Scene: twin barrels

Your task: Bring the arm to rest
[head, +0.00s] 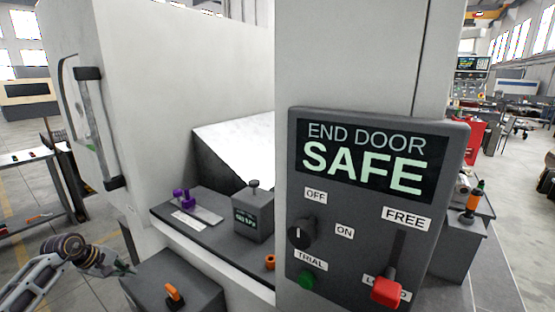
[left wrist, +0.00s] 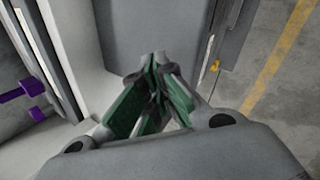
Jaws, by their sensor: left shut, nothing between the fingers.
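My left gripper (head: 118,267) is at the lower left of the head view, in the air left of the dark grey box with the orange switch (head: 174,293). Its green-padded fingers (left wrist: 153,95) meet in the left wrist view and hold nothing. My left arm (head: 45,275) comes in from the lower left edge, bent at a joint with brown rings. My right gripper is not in either view.
A grey panel (head: 453,190) reads "END DOOR SAFE", with a black knob (head: 301,232) and a red lever handle (head: 386,290). A white machine (head: 170,90) has a dark door handle (head: 98,130). A ledge holds a purple part (head: 182,197) and a small grey box (head: 252,215). Floor at left is open.

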